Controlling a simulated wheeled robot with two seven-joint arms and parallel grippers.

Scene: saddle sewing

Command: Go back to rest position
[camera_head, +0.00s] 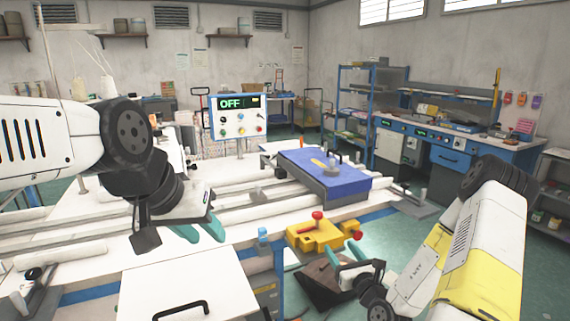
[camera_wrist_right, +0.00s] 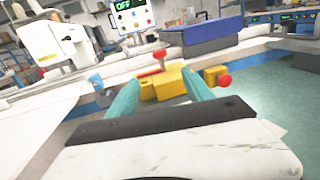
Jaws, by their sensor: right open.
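My left gripper (camera_head: 203,232) hangs from the arm at the left, over the white work table (camera_head: 240,238). Its teal fingers are apart with nothing seen between them. My right gripper (camera_head: 345,252) is low in front of the yellow fixture with red knobs (camera_head: 322,236). It is open and empty; its teal fingers also show in the right wrist view (camera_wrist_right: 160,100), with the yellow fixture (camera_wrist_right: 168,84) beyond and between them. I cannot tell from these views whether the fingers touch the fixture.
A control panel reading OFF (camera_head: 239,117) stands behind the table. A blue-topped block (camera_head: 325,172) sits on the table rails. A white panel with a black handle (camera_head: 190,285) is at the front. A blue workbench (camera_head: 455,150) and shelves stand at the back right; green floor lies between.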

